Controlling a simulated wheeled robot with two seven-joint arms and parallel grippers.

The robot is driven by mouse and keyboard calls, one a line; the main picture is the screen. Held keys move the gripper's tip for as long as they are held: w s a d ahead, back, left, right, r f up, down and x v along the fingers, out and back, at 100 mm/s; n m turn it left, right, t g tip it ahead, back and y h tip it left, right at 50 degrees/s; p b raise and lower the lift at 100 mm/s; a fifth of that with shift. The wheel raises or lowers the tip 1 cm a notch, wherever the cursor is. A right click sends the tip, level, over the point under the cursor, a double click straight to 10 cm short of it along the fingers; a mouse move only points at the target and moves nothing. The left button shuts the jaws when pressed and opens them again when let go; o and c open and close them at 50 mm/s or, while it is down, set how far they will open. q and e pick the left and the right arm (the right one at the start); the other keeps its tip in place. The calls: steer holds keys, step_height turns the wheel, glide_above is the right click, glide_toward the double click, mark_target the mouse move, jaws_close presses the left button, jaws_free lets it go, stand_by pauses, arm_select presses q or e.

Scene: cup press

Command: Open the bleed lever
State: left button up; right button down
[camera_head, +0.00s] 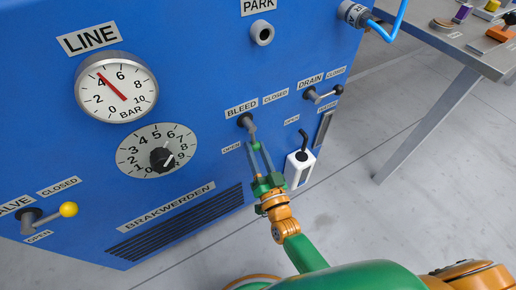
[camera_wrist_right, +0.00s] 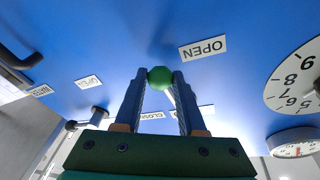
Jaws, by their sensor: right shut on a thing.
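The bleed lever (camera_head: 250,127) sits on the blue panel under the BLEED label (camera_head: 241,108). Its grey arm points down and slightly right from its pivot. The CLOSED label (camera_head: 275,96) is at its upper right and the OPEN label (camera_head: 231,147) at its lower left. My right gripper (camera_head: 257,147) is shut on the lever's green knob. The right wrist view shows the green knob (camera_wrist_right: 160,77) between the two fingertips, with an OPEN label (camera_wrist_right: 203,48) beside it. The lever's arm is mostly hidden there. My left gripper is out of view.
The drain lever (camera_head: 322,95) is to the upper right. A dial (camera_head: 157,150), a gauge (camera_head: 117,87) and a yellow-knobbed valve lever (camera_head: 50,216) are to the left. A table (camera_head: 455,45) is at right.

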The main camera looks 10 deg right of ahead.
stand_by(0.3)
steer(key=c, duration=0.5)
jaws_free()
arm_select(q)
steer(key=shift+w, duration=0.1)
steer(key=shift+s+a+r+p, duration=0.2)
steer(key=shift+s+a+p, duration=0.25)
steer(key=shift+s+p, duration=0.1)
arm_select(e)
steer(key=v, duration=0.7)
